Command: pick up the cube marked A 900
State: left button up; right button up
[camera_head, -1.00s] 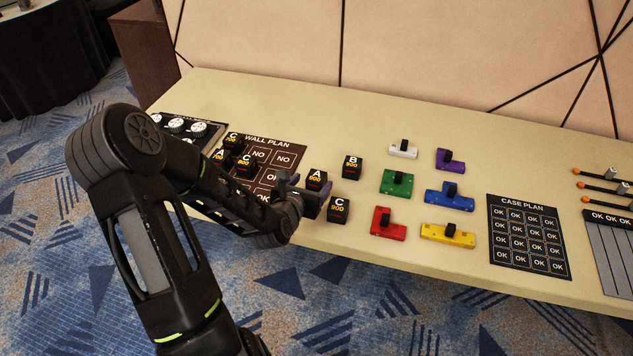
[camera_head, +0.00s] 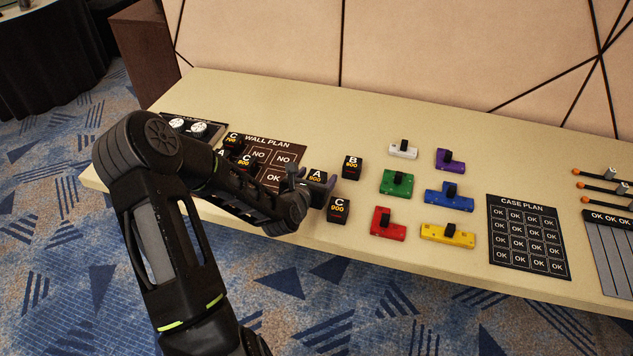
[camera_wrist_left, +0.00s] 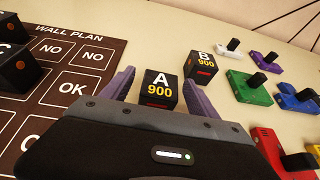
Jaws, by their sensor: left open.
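The black cube marked A 900 (camera_head: 317,176) stands on the table just right of the wall plan mat. In the left wrist view the cube (camera_wrist_left: 160,90) is upright, its lettered top clear to read. My left gripper (camera_head: 315,190) is low beside it. In the left wrist view my left gripper (camera_wrist_left: 163,88) is open, with one purple finger on either side of the cube and a small gap at each side. The gripper hides the cube's lower front. My right gripper is not in view.
Cube C 900 (camera_head: 338,209) stands close in front and cube B 900 (camera_head: 352,167) behind to the right. The wall plan mat (camera_head: 285,146) carries several black cubes. Coloured blocks with black knobs, such as the green one (camera_head: 395,186), lie farther right. The back of the table is clear.

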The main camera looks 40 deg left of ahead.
pick_arm(q)
jog(key=c, duration=1.5)
